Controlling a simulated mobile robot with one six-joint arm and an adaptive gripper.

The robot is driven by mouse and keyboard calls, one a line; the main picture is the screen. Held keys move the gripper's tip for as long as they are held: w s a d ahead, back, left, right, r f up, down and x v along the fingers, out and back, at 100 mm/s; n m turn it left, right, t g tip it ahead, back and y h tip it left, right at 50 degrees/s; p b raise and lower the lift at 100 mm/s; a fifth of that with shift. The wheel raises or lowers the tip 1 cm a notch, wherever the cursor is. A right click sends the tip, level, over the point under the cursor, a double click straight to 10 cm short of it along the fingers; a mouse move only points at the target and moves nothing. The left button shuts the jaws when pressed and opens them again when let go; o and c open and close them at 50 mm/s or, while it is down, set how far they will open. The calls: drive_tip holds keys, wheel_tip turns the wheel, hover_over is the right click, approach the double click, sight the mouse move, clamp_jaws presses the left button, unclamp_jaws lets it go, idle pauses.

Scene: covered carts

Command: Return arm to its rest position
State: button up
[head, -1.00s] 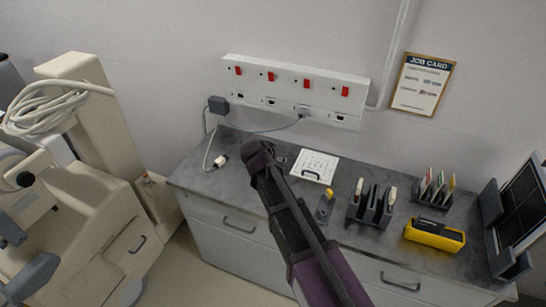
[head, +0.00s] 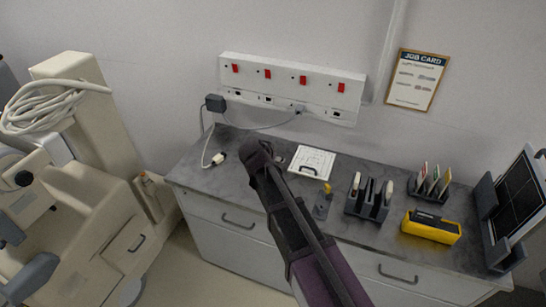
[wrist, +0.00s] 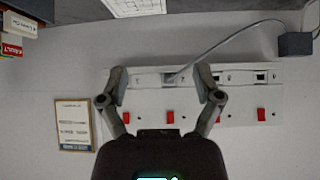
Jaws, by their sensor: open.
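My arm reaches in from the bottom of the head view, over the grey counter (head: 350,178). Its dark end shows there near the counter's left part, but the fingers are hard to make out. In the wrist view my gripper (wrist: 162,80) is open, its two fingers wide apart with nothing between them. Behind the fingers is the white wall socket panel (wrist: 235,90) with red switches, which also shows on the wall in the head view (head: 285,87).
A black plug (head: 215,103) trails a cable. A beige machine (head: 85,215) stands left. A job card (head: 417,79) hangs above.

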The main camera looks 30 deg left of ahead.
idle(0.3)
drive_tip(key=w+d+f+m+g+h, duration=0.1)
drive_tip(key=w+d+f+g, duration=0.1)
drive_tip(key=d, duration=1.2)
drive_tip(key=w+d+f+g+h, duration=0.1)
drive_tip(key=d+f+g+h, duration=0.15)
drive_tip(key=d, duration=1.25)
drive_tip(key=s+d+f+g+y, duration=0.1)
drive_tip(key=s+d, duration=0.2)
drive_tip(key=d, duration=0.4)
drive_tip(key=s+d+g+y+b, duration=0.1)
drive_tip(key=s+d+g, duration=0.1)
drive_tip(key=d, duration=0.6)
drive_tip(key=s+d+f+g+y, duration=0.1)
drive_tip(key=s+d, duration=0.3)
drive_tip(key=d, duration=0.3)
drive_tip(key=shift+s+d+f+b, duration=0.25)
drive_tip(key=shift+d+f+b, duration=0.05)
drive_tip(key=shift+d+b, duration=0.05)
drive_tip(key=shift+g, duration=0.25)
